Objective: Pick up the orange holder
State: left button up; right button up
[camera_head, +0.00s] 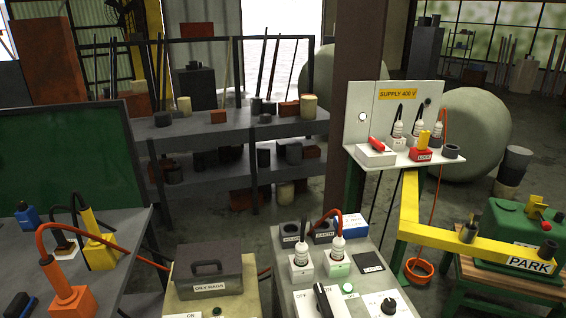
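An orange block with an upright orange neck (71,297), which looks like the orange holder, stands on the grey table at the lower left. A thick orange cable arches from its top to the right. A second orange thing, a ring or shallow bowl (419,272), is low down at the right below the yellow bar; I cannot tell its exact form. Neither of my grippers shows in this view.
A yellow holder (99,246), a small white block (65,246) and a blue item (27,215) share the left table. A dark box labelled OILY RAGS (208,272) and a switch console (344,284) stand in the middle. A yellow bar (480,244) crosses the right side.

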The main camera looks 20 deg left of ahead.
aim_at(66, 295)
jog(key=u, duration=2.25)
